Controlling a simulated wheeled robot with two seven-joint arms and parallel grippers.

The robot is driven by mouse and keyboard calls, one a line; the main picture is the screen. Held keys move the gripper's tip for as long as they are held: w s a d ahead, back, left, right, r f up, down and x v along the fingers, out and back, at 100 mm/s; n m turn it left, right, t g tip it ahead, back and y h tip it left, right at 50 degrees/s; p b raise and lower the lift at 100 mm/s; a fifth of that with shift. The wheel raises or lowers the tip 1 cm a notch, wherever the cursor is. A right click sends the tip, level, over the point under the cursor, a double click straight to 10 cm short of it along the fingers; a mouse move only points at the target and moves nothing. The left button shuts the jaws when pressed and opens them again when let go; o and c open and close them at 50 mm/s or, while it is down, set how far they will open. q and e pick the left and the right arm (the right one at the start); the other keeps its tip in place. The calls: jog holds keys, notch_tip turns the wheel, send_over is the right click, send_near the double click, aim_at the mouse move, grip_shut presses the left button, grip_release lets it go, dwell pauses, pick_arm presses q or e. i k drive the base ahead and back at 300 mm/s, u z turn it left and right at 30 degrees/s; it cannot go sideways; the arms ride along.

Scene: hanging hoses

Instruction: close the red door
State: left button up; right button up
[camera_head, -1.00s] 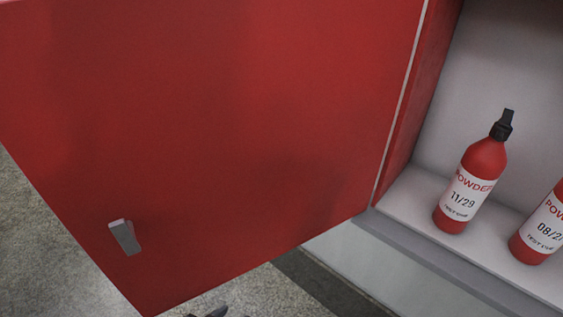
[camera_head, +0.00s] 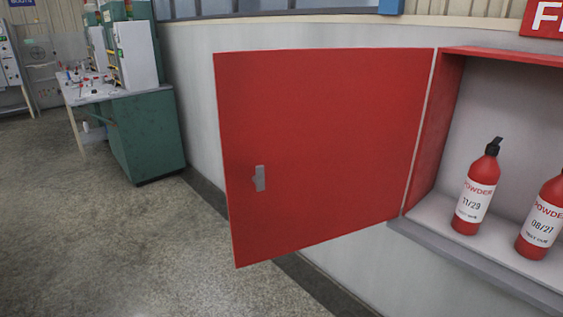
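The red door (camera_head: 325,140) stands wide open, swung out to the left from its hinge side at the cabinet's left edge. A small grey handle (camera_head: 260,178) is on the door near its left free edge. The open red cabinet (camera_head: 432,135) is in the wall at the right, with its white inside showing. Neither of my grippers is in the picture.
Two red powder extinguishers, one (camera_head: 475,190) fully seen and one (camera_head: 543,220) cut by the right edge, stand on the cabinet floor. A green bench (camera_head: 148,135) stands at the back left. The concrete floor (camera_head: 120,245) left of the door is clear.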

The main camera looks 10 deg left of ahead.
aim_at(333, 131)
jog(key=u, duration=1.75)
jog(key=i, duration=2.75)
jog(key=z, duration=4.2)
jog(key=i, duration=1)
jog(key=z, duration=0.25)
jog(key=k, duration=0.85)
jog(key=u, duration=0.15)
